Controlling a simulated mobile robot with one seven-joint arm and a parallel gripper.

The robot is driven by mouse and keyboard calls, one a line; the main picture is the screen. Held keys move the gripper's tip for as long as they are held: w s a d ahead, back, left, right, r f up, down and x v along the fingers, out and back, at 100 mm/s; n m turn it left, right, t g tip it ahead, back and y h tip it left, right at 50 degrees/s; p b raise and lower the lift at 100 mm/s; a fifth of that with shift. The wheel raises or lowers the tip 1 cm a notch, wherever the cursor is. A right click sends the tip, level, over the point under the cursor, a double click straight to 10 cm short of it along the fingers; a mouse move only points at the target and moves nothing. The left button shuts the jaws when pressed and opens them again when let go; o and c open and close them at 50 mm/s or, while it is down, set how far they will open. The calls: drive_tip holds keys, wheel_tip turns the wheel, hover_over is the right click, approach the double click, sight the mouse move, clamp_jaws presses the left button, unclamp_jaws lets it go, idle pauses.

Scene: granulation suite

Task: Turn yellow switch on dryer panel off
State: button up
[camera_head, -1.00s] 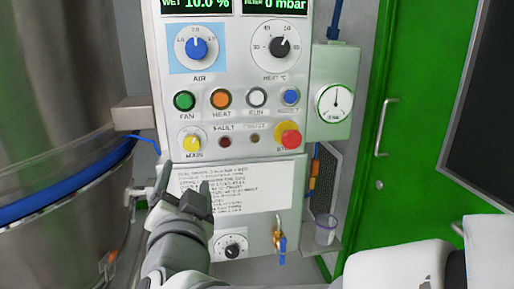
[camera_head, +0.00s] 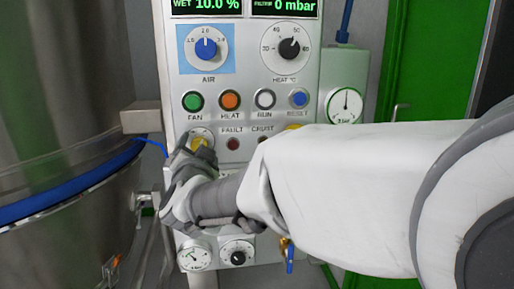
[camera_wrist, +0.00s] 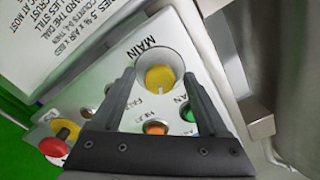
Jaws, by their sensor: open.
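The yellow MAIN switch (camera_head: 201,139) is at the lower left of the light grey dryer panel (camera_head: 240,75), mostly hidden behind my gripper in the head view. In the wrist view, the yellow switch (camera_wrist: 160,77) is a round yellow knob on a pale round plate under the label MAIN. My gripper (camera_head: 194,148) is open in front of it. In the wrist view the two fingertips (camera_wrist: 158,76) stand on either side of the knob, with gaps to it. Whether the fingertips reach knob depth cannot be told.
Green FAN (camera_head: 193,101), orange HEAT (camera_head: 230,100), white RUN (camera_head: 265,98) and blue RESET (camera_head: 298,97) buttons sit just above. A red stop button (camera_wrist: 53,147) lies farther along the panel. A steel vessel (camera_head: 60,130) stands close on the left.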

drive_tip(key=shift+c, duration=0.4)
clamp_jaws()
drive_tip(key=shift+r+n, duration=0.1)
drive_tip(key=shift+n, duration=0.2)
drive_tip(key=shift+d+n+p, duration=0.1)
drive_tip(key=shift+n+p, duration=4.2)
drive_tip(key=shift+n, duration=1.4)
